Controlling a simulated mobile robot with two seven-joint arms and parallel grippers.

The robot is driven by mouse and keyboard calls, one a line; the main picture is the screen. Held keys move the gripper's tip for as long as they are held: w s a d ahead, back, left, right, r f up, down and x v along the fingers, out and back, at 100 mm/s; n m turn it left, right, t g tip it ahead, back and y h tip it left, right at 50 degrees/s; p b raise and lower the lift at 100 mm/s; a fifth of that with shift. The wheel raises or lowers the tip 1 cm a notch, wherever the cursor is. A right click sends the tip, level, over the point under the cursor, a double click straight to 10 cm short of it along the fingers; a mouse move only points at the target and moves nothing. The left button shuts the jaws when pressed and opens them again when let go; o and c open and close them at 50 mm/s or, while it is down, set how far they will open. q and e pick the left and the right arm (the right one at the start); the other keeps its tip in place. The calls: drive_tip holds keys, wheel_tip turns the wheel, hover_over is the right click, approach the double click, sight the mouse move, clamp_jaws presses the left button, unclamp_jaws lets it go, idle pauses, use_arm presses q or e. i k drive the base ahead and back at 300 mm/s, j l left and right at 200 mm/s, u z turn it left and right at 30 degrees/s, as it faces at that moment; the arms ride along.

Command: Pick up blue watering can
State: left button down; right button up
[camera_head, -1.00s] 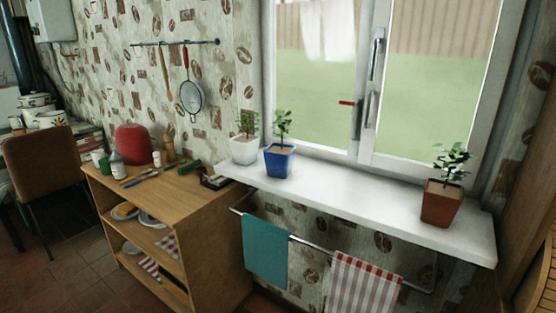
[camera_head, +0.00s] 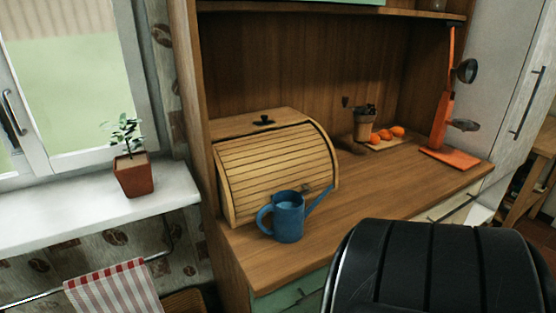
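A blue watering can (camera_head: 288,218) stands upright on the wooden counter (camera_head: 370,205) in the head view. Its handle is on the left and its spout points up to the right. It stands in front of a wooden bread box (camera_head: 275,165), close to its front; I cannot tell whether they touch. Neither of my grippers is in view.
A black padded chair back (camera_head: 440,270) stands before the counter at the lower right. A potted plant (camera_head: 133,172) is on the white windowsill at left.

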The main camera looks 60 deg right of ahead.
sight(288, 214)
drive_tip(key=j+z, duration=0.1)
drive_tip(key=z, duration=1.95)
